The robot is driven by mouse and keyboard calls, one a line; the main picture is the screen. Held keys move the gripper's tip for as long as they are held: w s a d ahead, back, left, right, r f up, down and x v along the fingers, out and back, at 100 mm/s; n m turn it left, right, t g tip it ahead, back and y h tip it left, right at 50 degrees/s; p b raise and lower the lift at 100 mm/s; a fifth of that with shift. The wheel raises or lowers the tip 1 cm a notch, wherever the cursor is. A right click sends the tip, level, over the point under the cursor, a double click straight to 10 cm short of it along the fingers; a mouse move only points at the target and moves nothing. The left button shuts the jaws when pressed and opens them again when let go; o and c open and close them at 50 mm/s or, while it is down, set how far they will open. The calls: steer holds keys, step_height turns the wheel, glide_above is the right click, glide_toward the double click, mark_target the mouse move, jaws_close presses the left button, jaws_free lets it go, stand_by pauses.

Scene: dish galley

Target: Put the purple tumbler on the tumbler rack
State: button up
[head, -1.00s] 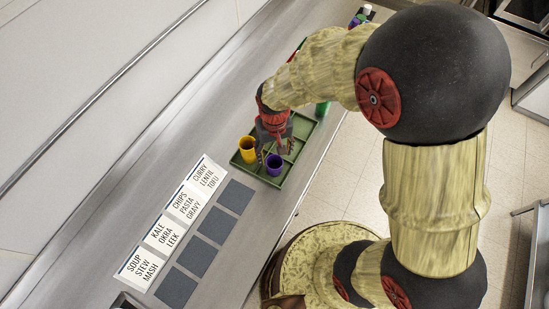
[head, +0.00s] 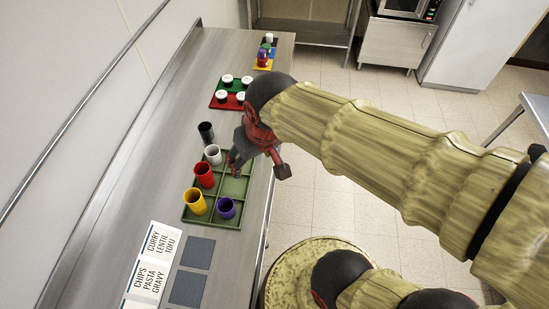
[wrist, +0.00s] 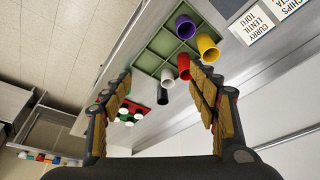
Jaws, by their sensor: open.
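The purple tumbler (head: 226,208) stands upright in the near right compartment of the green tumbler rack (head: 232,187). It also shows in the wrist view (wrist: 185,27), clear of my fingers. Yellow (head: 195,202), red (head: 204,175) and white (head: 213,154) tumblers stand along the rack's left side. A black tumbler (head: 206,132) stands just past the rack's far left corner, seemingly on the counter. My gripper (head: 233,163) is over the far part of the rack, apart from the purple tumbler. In the wrist view my gripper (wrist: 160,74) is open with nothing between its fingers.
A red and green tray (head: 232,92) with white-topped items lies farther along the counter (head: 140,170). Small colored items (head: 265,55) stand at its far end. Printed labels (head: 155,250) and dark squares (head: 188,288) lie nearer. A wall borders the left side.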

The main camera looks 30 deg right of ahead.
steer(key=s+d+r+t, duration=0.1)
steer(key=s+d+r, duration=0.2)
steer(key=s+r, duration=0.1)
steer(key=shift+s+r+t, duration=0.25)
steer(key=shift+s+t, duration=0.05)
steer(key=shift+s, duration=0.6)
step_height(320, 180, down, 10)
steer(key=b, duration=1)
